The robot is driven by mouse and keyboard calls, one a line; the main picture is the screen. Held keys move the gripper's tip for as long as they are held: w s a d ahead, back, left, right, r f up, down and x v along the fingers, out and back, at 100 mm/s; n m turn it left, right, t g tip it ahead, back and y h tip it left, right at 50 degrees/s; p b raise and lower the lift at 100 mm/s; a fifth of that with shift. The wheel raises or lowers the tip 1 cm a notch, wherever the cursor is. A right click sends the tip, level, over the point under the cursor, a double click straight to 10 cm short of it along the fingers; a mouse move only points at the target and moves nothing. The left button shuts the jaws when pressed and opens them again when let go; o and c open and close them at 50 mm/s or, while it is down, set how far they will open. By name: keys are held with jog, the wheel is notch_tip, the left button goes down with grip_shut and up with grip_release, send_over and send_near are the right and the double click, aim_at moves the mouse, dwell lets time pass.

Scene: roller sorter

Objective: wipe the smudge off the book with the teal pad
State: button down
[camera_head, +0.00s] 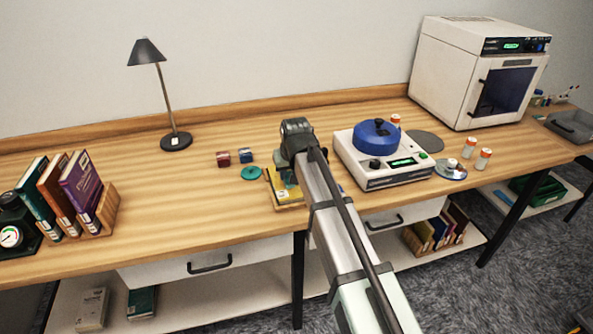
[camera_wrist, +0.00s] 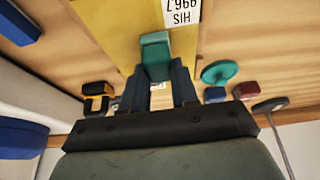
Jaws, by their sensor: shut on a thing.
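My gripper (camera_wrist: 157,82) is shut on the teal pad (camera_wrist: 156,48), a small block held over the cover. I cannot tell whether the pad touches the cover. I see no smudge on the visible part of the cover; the pad and fingers hide some of it.
A round teal object (camera_head: 251,172) and small red (camera_head: 223,159) and blue (camera_head: 245,155) blocks lie left of the book. A white device with a blue lid (camera_head: 376,136) stands close on the right. Upright books (camera_head: 78,192) and a lamp (camera_head: 175,140) are farther left.

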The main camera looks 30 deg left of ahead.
jog(key=shift+s+a, duration=1.15)
notch_tip(320, 180, up, 8)
